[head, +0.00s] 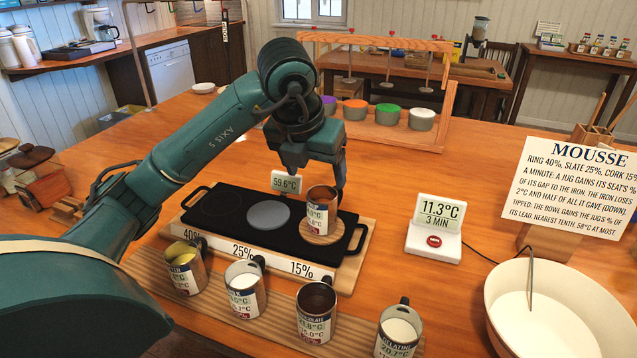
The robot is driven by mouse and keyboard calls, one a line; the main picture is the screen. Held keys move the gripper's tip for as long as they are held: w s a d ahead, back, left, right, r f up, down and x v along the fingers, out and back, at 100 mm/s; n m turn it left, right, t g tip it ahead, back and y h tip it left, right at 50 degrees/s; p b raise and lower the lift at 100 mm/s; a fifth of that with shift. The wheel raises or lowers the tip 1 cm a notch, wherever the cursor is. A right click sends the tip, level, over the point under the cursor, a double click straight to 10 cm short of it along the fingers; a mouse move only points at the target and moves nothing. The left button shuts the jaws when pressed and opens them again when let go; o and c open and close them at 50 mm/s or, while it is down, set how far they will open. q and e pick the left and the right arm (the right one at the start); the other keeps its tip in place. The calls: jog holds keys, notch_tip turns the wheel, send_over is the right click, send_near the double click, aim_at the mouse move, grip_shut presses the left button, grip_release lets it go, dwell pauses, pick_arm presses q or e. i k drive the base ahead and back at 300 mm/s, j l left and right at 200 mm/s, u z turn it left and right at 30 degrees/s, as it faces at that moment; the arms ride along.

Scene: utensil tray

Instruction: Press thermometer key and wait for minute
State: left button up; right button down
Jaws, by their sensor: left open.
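The thermometer (438,212) is a white wedge-shaped unit on the table at right of centre, reading 11.3°C and 3 MIN. Its red key (434,241) is on the sloped front, with nothing touching it. My left gripper (315,184) is open over a small jug (318,212), left of the thermometer. That jug stands upright on the round cork seat at the 15% end of the black iron (270,250). I cannot tell whether the fingers touch it. A second display (286,182) behind the iron reads 59.6°C. My right gripper is out of view.
Several labelled jugs stand in front on a ribbed wooden board (222,308), including the gelatine jug (399,332). A large white bowl (555,310) with a wire probe is at the lower right. A MOUSSE card (570,188) stands behind it. Table around the thermometer is clear.

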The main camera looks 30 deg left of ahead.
aim_at(433, 241)
jog(key=k, duration=1)
